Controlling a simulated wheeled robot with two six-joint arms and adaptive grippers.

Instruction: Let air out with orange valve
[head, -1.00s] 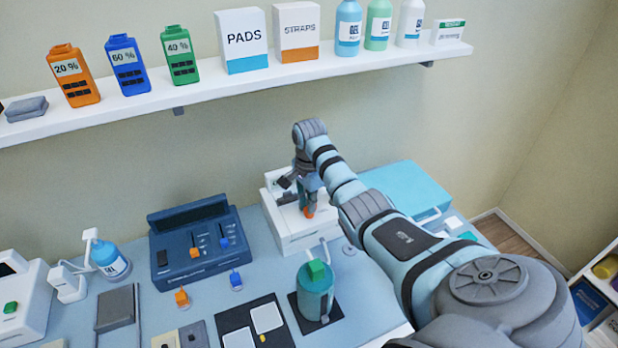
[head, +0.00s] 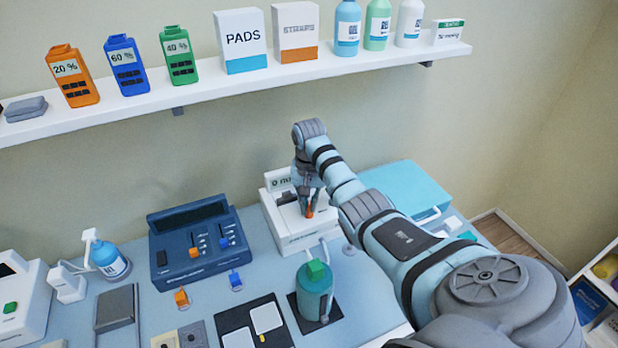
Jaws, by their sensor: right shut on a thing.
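The orange valve (head: 309,212) shows as a small orange piece on the front part of a white machine (head: 290,237) at the back of the table. My right gripper (head: 308,204) points down over the machine and is shut on the orange valve; its fingers hide most of the valve. My left gripper is not in view.
A teal bottle with a green top (head: 315,290) stands in front of the machine. A dark blue console (head: 195,250) with sliders is to the left. A light blue case (head: 405,195) lies to the right. A shelf (head: 210,98) with bottles and boxes runs above.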

